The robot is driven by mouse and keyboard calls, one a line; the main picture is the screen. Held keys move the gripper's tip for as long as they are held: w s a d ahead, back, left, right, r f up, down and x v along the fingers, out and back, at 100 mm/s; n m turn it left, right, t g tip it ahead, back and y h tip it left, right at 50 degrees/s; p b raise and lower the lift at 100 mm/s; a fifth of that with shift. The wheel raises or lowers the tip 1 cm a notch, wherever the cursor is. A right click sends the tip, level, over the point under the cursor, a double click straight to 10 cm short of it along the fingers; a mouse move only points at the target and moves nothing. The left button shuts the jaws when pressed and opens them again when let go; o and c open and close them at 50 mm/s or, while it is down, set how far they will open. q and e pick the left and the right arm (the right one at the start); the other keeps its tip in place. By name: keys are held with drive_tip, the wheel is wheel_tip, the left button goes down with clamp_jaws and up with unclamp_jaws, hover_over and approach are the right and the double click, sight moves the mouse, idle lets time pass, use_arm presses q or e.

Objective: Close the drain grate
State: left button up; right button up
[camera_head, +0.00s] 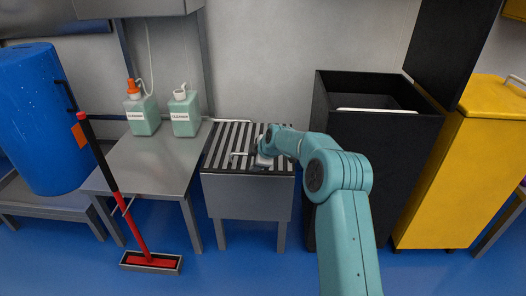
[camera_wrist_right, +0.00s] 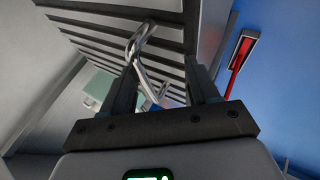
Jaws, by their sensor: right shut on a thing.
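The drain grate (camera_head: 221,147) is a set of pale slats with dark gaps, lying flat across the top of a grey metal drain box (camera_head: 247,197). A metal bar handle (camera_head: 236,154) stands on the grate. My right gripper (camera_head: 257,156) is over the grate, at the handle. In the right wrist view the gripper (camera_wrist_right: 165,95) is shut on the handle (camera_wrist_right: 143,48), with the bar passing between its fingers and the slats (camera_wrist_right: 90,30) behind. My arm and gripper hide the right part of the grate. My left gripper is not in view.
A grey table (camera_head: 150,165) with two cleaner bottles (camera_head: 143,113) (camera_head: 185,114) stands left of the drain box. A red squeegee (camera_head: 135,225) leans there. An open black bin (camera_head: 365,150) stands close on the right, beside a yellow bin (camera_head: 450,170). The blue floor in front is clear.

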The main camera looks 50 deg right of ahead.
drive_tip(key=p+v, duration=0.2)
drive_tip(key=v, duration=1.3)
drive_tip(key=shift+s+r+p, duration=0.15)
drive_tip(key=shift+r+p, duration=0.25)
drive_tip(key=shift+f, duration=0.1)
drive_tip(key=s+a+f+m+g+y, duration=0.25)
drive_tip(key=a+f+m+y, duration=0.2)
drive_tip(key=a+f, duration=1.85)
drive_tip(key=s+a+f+m+g+y, duration=0.1)
drive_tip(key=s+a+f+m+g, duration=0.15)
drive_tip(key=s+a+f, duration=0.45)
drive_tip(key=s+a+f+m+g+y, duration=0.1)
drive_tip(key=s+a+f+m+g, duration=0.2)
drive_tip(key=s+a, duration=0.9)
wheel_tip(320, 180, up, 29)
drive_tip(key=m+p, duration=0.1)
drive_tip(key=p, duration=2.8)
drive_tip(key=shift+t, duration=0.3)
drive_tip(key=shift+a+h, duration=0.15)
drive_tip(key=shift+h, duration=0.1)
